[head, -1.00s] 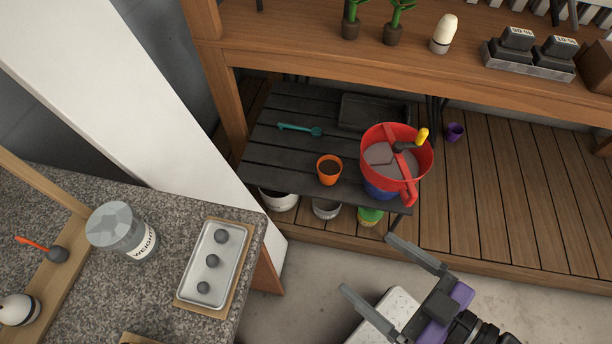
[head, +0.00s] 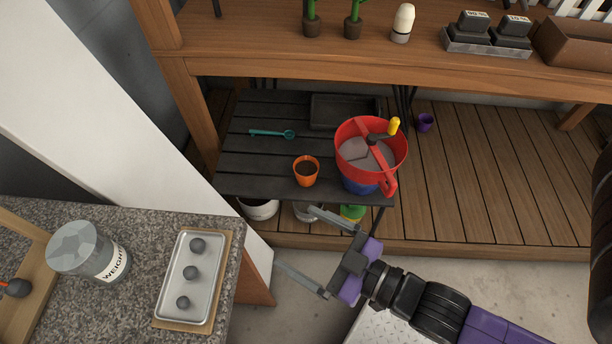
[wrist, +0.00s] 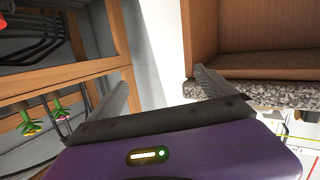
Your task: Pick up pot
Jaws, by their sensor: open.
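A white pot (head: 260,210) and other containers are partly hidden under the low table. My gripper (head: 293,237) is open and empty in front of the low table, its fingers pointing left. It appears below the orange pot in the picture, apart from it. In the wrist view my gripper (wrist: 165,85) shows nothing between its fingers, and the orange pot is not visible.
A red sieve (head: 371,150) on a blue container stands right of the orange pot. A teal scoop (head: 272,133) and a black tray (head: 345,110) lie behind. A wooden bench (head: 300,60) overhangs the low table. A granite counter (head: 140,230) stands at left.

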